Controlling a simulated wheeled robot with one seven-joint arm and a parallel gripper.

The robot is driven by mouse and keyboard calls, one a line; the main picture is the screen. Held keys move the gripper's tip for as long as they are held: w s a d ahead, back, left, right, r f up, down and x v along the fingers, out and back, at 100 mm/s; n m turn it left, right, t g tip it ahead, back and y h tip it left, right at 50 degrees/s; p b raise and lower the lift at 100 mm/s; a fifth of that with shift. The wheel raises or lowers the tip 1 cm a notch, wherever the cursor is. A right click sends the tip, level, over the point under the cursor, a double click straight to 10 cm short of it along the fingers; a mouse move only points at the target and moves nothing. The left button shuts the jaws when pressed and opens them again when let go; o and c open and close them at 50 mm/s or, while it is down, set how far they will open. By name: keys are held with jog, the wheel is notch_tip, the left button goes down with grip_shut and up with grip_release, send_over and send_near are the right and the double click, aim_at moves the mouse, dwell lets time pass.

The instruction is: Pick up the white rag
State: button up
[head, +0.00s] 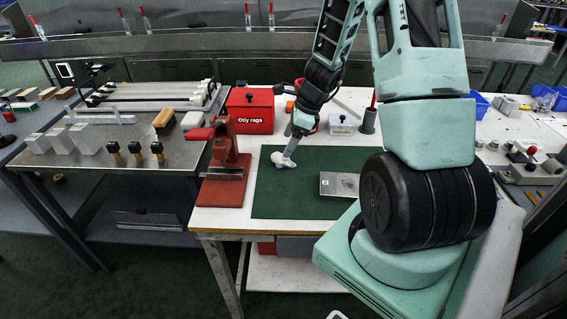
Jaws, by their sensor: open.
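The white rag (282,160) looks like a small crumpled whitish lump on the dark green mat (268,198), near the mat's far left part. My gripper (289,150) points down from above, with its tip right at the rag. The fingers are small here and partly merge with the rag, so I cannot tell whether they touch it or stand around it. My gripper is open.
A red box labelled "Oily rags" (250,113) stands behind the mat. A red press-like tool (224,165) stands left of it. A metal plate (340,185) lies on the mat's right. A small clear container (343,124) stands behind. The mat's front left is clear.

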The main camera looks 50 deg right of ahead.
aim_at(281, 156)
jog(key=shift+s+b+x, duration=0.15)
jog(key=shift+b+x, duration=0.1)
jog(key=shift+x, duration=1.3)
jog(key=shift+s+b+x, duration=0.1)
jog(key=shift+b+x, duration=0.15)
jog(key=shift+x, duration=1.35)
jog(key=shift+c, duration=0.4)
jog(key=c, duration=1.1)
jog(key=shift+o, duration=0.2)
notch_tip(281, 156, up, 10)
jog(key=p, duration=0.2)
jog(key=o, duration=0.5)
jog(key=c, duration=0.4)
jog(key=shift+o, duration=0.2)
jog(key=shift+p, duration=0.3)
